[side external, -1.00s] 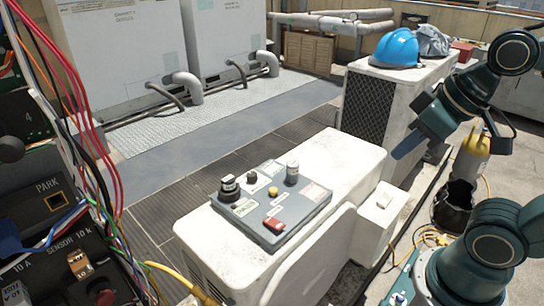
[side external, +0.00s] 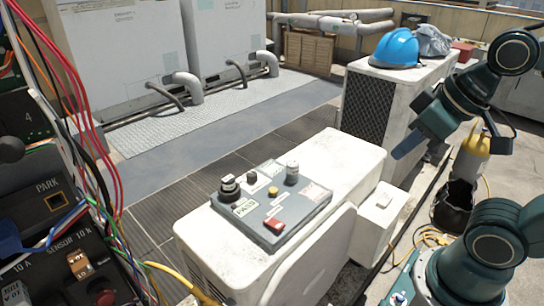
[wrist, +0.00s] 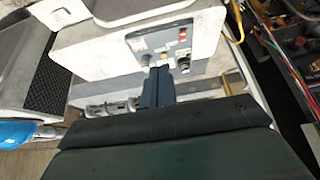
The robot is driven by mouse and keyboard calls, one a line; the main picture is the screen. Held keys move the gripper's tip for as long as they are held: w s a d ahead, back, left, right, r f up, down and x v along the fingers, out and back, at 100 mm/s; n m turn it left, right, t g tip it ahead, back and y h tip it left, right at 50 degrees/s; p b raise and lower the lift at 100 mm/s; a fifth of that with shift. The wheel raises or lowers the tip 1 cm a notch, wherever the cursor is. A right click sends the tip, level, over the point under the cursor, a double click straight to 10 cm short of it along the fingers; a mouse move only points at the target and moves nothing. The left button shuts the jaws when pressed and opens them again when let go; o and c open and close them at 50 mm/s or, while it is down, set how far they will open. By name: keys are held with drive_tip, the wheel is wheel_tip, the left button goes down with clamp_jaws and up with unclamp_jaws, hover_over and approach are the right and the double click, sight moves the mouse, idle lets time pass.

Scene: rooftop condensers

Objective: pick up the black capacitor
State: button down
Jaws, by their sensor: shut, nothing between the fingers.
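A grey panel (side external: 308,214) lies on the white unit. A squat black cylinder with a paler band (side external: 229,188), which looks like the black capacitor, stands upright at its left end. It also shows as a dark round shape in the wrist view (wrist: 183,64). A smaller dark part (side external: 252,177) stands beside it; I cannot tell its kind. My gripper (side external: 397,156) is in the air to the right of the panel, apart from everything on it. Its fingers are shut and empty. In the wrist view the fingers (wrist: 158,82) point at the panel and cover part of its near edge.
A white box (side external: 377,216) is fixed beside the unit. Wires and a control panel (side external: 75,235) fill the left edge. Air above the panel is clear.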

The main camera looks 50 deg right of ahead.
idle(0.3)
drive_tip(key=c, duration=0.9)
unclamp_jaws()
drive_tip(key=shift+o, duration=0.2)
drive_tip(key=w+a+r+m+g, duration=0.1)
drive_tip(key=w+r+m, duration=0.1)
drive_tip(key=w+m, duration=0.65)
drive_tip(key=w+a+r+m+g, duration=0.15)
drive_tip(key=w+m, duration=0.25)
drive_tip(key=w, duration=0.9)
drive_tip(key=w+a+f+m+g+y, duration=0.1)
drive_tip(key=w+a+f+m+g, duration=0.1)
drive_tip(key=w+f+m, duration=1)
drive_tip(key=w+a+f, duration=0.1)
drive_tip(key=w+f, duration=0.2)
drive_tip(key=w, duration=0.3)
drive_tip(key=shift+w+a, duration=0.2)
drive_tip(key=shift+w, duration=0.2)
